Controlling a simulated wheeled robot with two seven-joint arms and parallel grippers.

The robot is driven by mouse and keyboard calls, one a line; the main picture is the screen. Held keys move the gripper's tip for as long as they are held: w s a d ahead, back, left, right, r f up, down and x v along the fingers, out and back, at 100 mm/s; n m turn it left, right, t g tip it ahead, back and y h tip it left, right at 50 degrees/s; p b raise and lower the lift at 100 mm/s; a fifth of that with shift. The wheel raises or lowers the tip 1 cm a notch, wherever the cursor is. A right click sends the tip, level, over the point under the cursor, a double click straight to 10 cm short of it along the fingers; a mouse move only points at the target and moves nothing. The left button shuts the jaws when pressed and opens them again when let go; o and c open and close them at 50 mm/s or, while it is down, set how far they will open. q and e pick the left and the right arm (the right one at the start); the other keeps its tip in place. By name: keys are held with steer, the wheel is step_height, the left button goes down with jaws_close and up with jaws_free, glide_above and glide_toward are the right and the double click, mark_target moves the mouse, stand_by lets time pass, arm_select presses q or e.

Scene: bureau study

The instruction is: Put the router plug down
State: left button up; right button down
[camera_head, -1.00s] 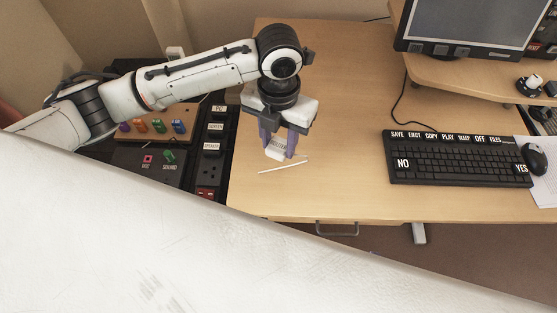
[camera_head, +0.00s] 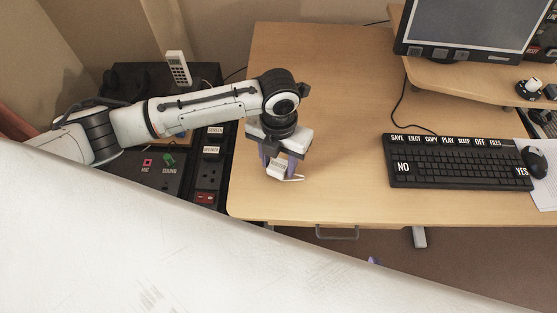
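My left gripper (camera_head: 278,165) is over the front left part of the wooden desk (camera_head: 340,120), pointing down. Its purple fingers stand on either side of the white router plug (camera_head: 279,171), which it appears to hold low, at or just above the desktop. I cannot tell whether the plug touches the desk. A short thin white piece (camera_head: 293,179) shows beside the plug, partly hidden. My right gripper is not in view.
A black unit with a power strip (camera_head: 208,175) stands left of the desk, with a white handset (camera_head: 178,68) behind. A keyboard (camera_head: 458,160), mouse (camera_head: 535,159) and monitor (camera_head: 475,28) are on the right. The desk's middle is clear.

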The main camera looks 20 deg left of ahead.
mark_target(279, 165)
arm_select(q)
steer(key=shift+o, duration=0.9)
step_height(279, 165, up, 12)
steer(key=shift+r, duration=0.2)
